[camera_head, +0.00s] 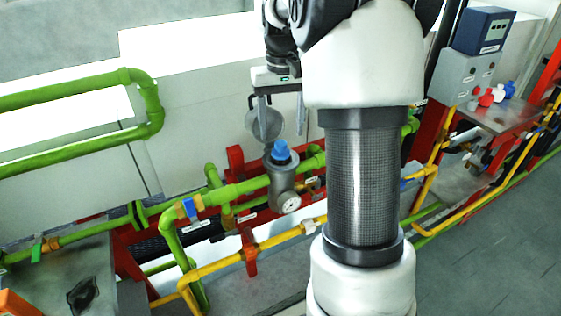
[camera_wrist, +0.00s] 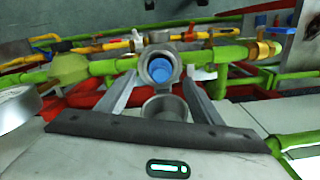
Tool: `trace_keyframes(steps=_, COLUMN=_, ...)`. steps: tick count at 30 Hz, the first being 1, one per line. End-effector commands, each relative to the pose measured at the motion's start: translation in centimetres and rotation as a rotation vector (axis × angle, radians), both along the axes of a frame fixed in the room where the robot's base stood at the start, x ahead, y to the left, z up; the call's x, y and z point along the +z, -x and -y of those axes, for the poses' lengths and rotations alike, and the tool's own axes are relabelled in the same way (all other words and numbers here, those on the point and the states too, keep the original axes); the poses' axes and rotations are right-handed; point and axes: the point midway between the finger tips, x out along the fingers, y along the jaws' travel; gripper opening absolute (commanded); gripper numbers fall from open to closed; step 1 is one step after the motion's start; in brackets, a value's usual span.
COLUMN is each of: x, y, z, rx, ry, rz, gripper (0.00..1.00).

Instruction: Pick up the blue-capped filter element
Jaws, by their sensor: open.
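The blue-capped filter element (camera_head: 281,151) stands in the open top of a grey filter housing (camera_head: 283,180) on the green pipe line. Only its blue cap shows; the rest is hidden inside the housing. In the wrist view, the blue cap (camera_wrist: 160,75) sits inside the round grey rim (camera_wrist: 146,62). My gripper (camera_head: 283,125) is open and empty, pointing down above the cap. In the wrist view, its two fingers (camera_wrist: 160,82) lie on either side of the housing's opening, apart from the cap.
A round grey lid (camera_head: 265,122) is behind the fingers, close to the housing. A dial gauge (camera_head: 289,203) is on the housing's front. Green pipes (camera_head: 240,188), yellow pipes (camera_head: 210,264) and red supports (camera_head: 249,252) crowd around it. Red, white and blue pieces (camera_head: 498,93) lie on the right bench.

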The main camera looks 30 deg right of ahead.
Motion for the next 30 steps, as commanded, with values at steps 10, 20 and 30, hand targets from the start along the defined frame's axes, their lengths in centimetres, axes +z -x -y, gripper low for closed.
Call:
trace_keyframes(steps=10, x=-3.2, y=-0.1, z=0.0, rx=0.000, ry=-0.001, rz=-0.005, gripper=0.60)
trace_keyframes(steps=20, x=-6.6, y=-0.3, z=0.0, rx=0.001, ry=0.001, rz=0.000, gripper=0.60)
trace_keyframes(steps=30, x=-6.5, y=-0.3, z=0.0, rx=0.000, ry=0.000, rz=0.001, gripper=0.33)
